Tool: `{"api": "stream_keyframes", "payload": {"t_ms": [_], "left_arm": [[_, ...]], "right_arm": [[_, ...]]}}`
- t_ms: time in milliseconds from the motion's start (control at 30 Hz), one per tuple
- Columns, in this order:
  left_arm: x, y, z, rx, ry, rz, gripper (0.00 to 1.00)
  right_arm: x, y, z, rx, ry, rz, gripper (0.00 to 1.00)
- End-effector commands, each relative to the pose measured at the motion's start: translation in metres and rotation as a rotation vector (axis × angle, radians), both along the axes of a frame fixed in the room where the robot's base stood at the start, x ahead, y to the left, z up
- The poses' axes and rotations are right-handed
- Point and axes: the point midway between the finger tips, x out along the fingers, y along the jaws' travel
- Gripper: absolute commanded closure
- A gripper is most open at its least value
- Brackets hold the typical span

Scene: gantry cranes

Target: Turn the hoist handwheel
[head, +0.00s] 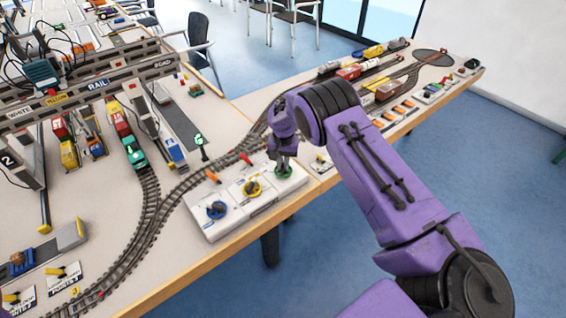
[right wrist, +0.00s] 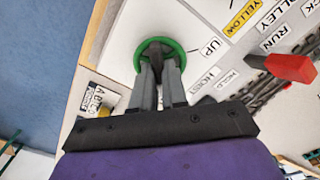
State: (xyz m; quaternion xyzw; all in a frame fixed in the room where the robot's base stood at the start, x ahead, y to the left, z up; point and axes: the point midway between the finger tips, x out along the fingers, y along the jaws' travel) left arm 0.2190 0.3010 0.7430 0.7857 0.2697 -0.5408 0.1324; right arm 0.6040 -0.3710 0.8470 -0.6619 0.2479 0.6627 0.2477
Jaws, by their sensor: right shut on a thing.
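The hoist handwheel is a green ring (head: 284,174) at the right end of a white control panel (head: 208,231) near the table's front edge. In the right wrist view the green handwheel (right wrist: 172,41) lies beside the labels UP and HOIST. My right gripper (head: 284,163) reaches down onto it from above. In the wrist view its fingers (right wrist: 158,62) are shut on the middle of the handwheel; the exact contact is partly hidden by the fingers. My left gripper is not in view.
A blue wheel (head: 216,209) and a yellow wheel (head: 252,188) sit on the same panel. A curved track (head: 150,215) runs behind it. The gantry crane beam (head: 110,80) spans the trains at left. A red lever (right wrist: 290,67) stands near the handwheel.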

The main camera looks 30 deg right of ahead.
Motion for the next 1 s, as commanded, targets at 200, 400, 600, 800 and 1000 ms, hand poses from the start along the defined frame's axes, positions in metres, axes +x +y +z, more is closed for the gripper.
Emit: {"api": "stream_keyframes", "payload": {"t_ms": [200, 400, 600, 800, 1000], "left_arm": [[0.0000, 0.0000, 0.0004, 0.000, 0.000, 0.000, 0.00], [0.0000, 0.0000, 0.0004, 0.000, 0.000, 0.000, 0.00], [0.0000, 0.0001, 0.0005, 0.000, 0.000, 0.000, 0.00], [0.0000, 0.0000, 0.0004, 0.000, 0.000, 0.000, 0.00], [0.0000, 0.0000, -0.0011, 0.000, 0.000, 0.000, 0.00]], "right_arm": [[0.0004, -0.0003, 0.0007, 0.000, -0.001, -0.034, 1.00], [0.0006, -0.0002, 0.0006, 0.000, -0.001, -0.038, 1.00], [0.0007, -0.0002, 0.0007, -0.001, -0.002, -0.037, 0.84], [0.0004, -0.0001, 0.0005, 0.000, -0.001, -0.037, 0.62], [0.0009, 0.0000, 0.0036, 0.000, -0.003, -0.036, 0.62]]}}
